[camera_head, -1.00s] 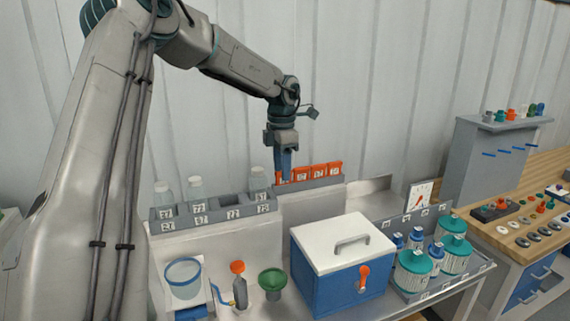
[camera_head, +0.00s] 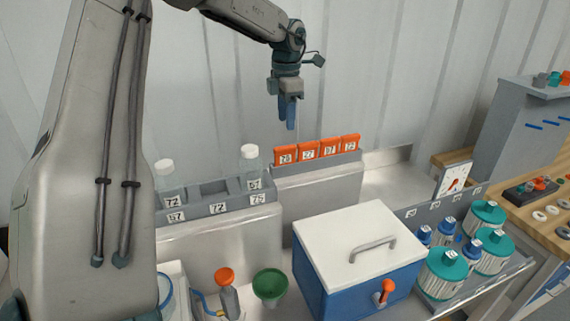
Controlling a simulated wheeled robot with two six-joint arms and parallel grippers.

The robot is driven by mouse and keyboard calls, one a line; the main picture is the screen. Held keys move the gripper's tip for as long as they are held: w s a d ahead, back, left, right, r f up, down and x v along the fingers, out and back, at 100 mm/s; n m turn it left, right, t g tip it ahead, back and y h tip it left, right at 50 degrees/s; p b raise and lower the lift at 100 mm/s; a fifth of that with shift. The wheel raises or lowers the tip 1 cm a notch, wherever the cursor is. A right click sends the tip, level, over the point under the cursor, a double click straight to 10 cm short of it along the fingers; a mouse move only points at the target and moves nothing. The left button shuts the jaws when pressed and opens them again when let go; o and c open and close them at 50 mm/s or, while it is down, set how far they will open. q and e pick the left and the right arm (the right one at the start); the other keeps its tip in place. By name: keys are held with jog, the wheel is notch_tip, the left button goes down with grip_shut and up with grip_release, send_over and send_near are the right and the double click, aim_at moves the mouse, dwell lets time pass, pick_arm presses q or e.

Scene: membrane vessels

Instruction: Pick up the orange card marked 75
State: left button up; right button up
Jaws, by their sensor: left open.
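Several orange cards stand in a row in a grey rack (camera_head: 318,162) against the back wall. Their printed numbers are small; the leftmost card (camera_head: 285,155) seems to read 75, but I cannot be sure. The others, the second card (camera_head: 308,151), third card (camera_head: 330,147) and rightmost card (camera_head: 351,143), carry similar two-digit labels. My left gripper (camera_head: 287,122) points down above the leftmost card, apart from it. It is open, with no card visible in it. My right gripper is not in view.
A grey bottle rack (camera_head: 217,209) holds clear bottles left of the cards. A blue box with a white lid (camera_head: 345,240) stands in front. A green funnel (camera_head: 270,284) and teal-lidded jars (camera_head: 447,264) flank it. The space above the cards is clear.

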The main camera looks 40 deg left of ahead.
aim_at(285, 147)
pick_arm(q)
notch_tip(285, 147, down, 3)
jog(key=shift+w+a+r+b, duration=0.1)
jog(key=shift+w+a+b, duration=0.05)
jog(key=shift+b, duration=0.6)
jog(key=shift+w, duration=0.1)
jog(key=shift+f+b, duration=0.25)
jog(key=shift+b, duration=0.15)
jog(key=f+b, duration=0.1)
jog(key=b, duration=0.1)
jog(key=s+f+b, duration=0.1)
jog(key=f+b, duration=0.1)
jog(key=shift+f, duration=0.1)
jog(key=shift+w+f+p, duration=0.1)
jog(key=shift+f+p, duration=0.5)
jog(key=shift+p, duration=0.4)
jog(key=shift+f, duration=0.2)
jog(key=shift+r, duration=0.1)
grip_shut()
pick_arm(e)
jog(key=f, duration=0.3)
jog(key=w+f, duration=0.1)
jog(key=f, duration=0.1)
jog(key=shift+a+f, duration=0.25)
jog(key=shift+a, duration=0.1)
